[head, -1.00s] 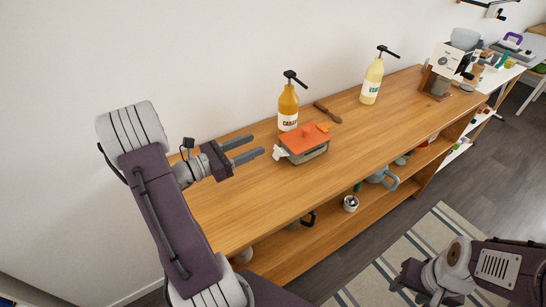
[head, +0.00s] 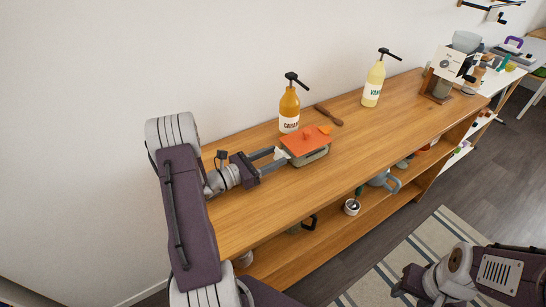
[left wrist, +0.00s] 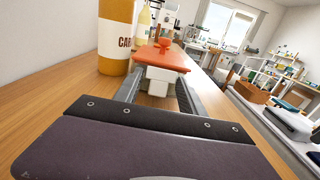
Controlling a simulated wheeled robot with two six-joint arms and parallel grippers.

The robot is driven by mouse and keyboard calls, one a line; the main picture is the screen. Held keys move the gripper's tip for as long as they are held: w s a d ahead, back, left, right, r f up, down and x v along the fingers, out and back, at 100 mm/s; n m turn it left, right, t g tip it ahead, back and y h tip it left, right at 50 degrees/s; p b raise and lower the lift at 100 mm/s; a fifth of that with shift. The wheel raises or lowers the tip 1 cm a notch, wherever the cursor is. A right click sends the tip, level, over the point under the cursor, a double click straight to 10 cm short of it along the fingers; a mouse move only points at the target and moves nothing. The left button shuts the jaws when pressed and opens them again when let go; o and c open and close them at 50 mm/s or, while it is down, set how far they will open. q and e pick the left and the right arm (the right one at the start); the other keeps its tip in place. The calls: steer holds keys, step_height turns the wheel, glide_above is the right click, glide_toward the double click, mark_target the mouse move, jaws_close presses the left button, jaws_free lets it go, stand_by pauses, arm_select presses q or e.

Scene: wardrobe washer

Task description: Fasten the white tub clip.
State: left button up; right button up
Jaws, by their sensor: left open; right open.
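The tub (head: 311,157) is a grey-green box with an orange lid (head: 306,140) on the wooden counter. Its white clip (head: 282,153) is on the left end, and it also shows in the left wrist view (left wrist: 158,79), sticking out toward my gripper below the lid. My left gripper (head: 276,158) is open, with its fingertips at the clip end of the tub. In the left wrist view its fingers (left wrist: 155,92) lie on either side of the clip. I cannot tell whether they touch it. My right gripper (head: 400,285) is low at the right, away from the counter, open and empty.
An orange pump bottle (head: 289,108) stands close behind the tub, and a pale yellow one (head: 373,84) farther right. A brown wooden utensil (head: 329,115) lies between them. The counter (head: 370,140) right of the tub is clear. Mugs and a can sit on the shelf below.

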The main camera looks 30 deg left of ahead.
arm_select(q)
jaws_close()
steer(key=shift+r+p, duration=0.3)
steer(key=shift+p, duration=0.15)
steer(key=g+p, duration=0.1)
steer(key=p, duration=0.1)
steer(key=r+g+y+p, duration=0.1)
steer(key=p, duration=0.2)
steer(key=w+r+g+y+p, duration=0.1)
steer(key=g+p, duration=0.1)
steer(key=p, duration=0.1)
steer(key=shift+d+r, duration=0.1)
steer(key=shift+d, duration=0.2)
steer(key=g+y+p, duration=0.1)
steer(key=p, duration=0.1)
steer(key=shift+w+d+r+p, duration=0.1)
steer(key=shift+w+p, duration=0.05)
steer(key=shift+p, duration=0.15)
steer(key=shift+w+g+y+p, duration=0.1)
steer(key=shift+g+y+p, duration=0.2)
steer(key=shift+g+p, duration=0.2)
jaws_free()
